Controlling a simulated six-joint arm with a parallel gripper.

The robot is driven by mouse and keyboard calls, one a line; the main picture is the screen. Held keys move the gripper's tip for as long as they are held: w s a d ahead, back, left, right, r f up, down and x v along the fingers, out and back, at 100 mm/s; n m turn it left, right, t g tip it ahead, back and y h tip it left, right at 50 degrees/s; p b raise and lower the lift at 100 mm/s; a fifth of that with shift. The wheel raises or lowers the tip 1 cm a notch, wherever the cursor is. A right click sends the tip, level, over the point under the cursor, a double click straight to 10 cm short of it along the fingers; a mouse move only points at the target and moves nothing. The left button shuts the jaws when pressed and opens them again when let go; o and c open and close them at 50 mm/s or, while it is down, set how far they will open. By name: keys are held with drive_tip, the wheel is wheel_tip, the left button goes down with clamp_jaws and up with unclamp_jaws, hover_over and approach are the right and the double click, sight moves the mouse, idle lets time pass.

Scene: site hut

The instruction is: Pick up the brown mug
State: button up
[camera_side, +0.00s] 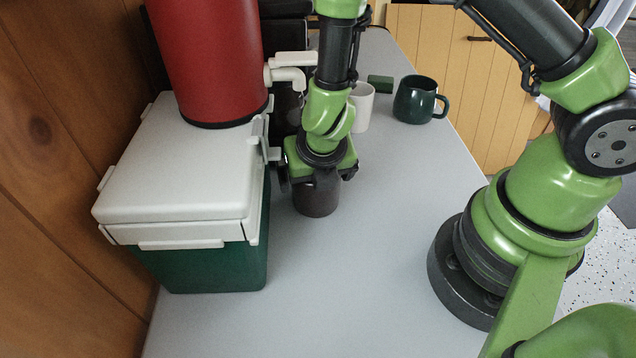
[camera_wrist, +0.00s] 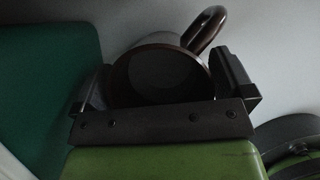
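The brown mug (camera_side: 316,196) stands upright on the grey worktop, directly below my gripper in the side view. In the wrist view the brown mug (camera_wrist: 160,75) sits between my two fingers, its dark opening facing the camera and its handle toward the upper right. My gripper (camera_wrist: 164,75) is spread wide around the mug, one finger on each side. The fingers are very close to its wall; contact is hard to see in the dark picture. In the side view my gripper (camera_side: 318,178) hides the mug's upper part.
A white mug (camera_side: 362,105), a dark green mug (camera_side: 415,100) and a small green block (camera_side: 380,83) stand farther back. The worktop (camera_side: 330,290) in front is clear.

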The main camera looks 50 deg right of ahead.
drive_tip(key=c, duration=1)
drive_tip(key=shift+o, duration=0.2)
drive_tip(key=shift+r, duration=0.25)
